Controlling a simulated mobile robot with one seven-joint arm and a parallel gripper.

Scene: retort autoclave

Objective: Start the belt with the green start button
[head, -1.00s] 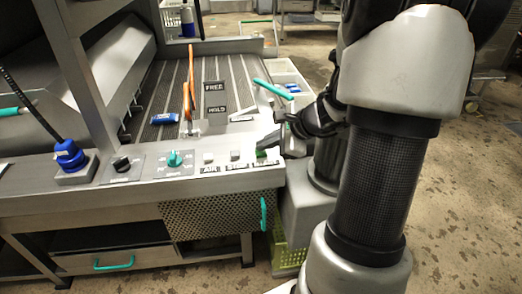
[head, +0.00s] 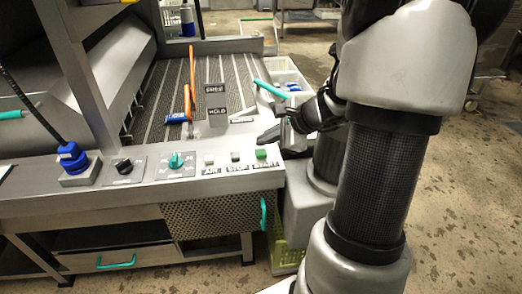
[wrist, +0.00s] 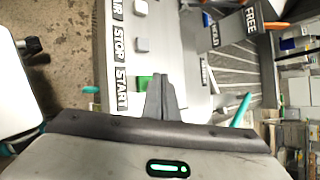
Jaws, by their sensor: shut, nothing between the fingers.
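The green start button (head: 261,154) sits above the START label at the right end of the control panel, right of two pale buttons. In the wrist view the green button (wrist: 144,83) shows just left of my fingertips. My gripper (head: 264,138) is shut and empty. In the head view its dark fingertips are just behind and above the button, with a gap between. In the wrist view the closed fingers (wrist: 160,84) point toward the panel. The belt (head: 160,85) lies behind the panel, with a blue object (head: 178,118) on it near an upright orange bar (head: 190,85).
The FREE and HOLD signs (head: 216,88) stand beyond the panel. A dark knob (head: 123,166), a teal knob (head: 175,160) and a blue plug with a cable (head: 71,157) are left of the buttons. A pale bin (head: 288,76) stands behind my gripper.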

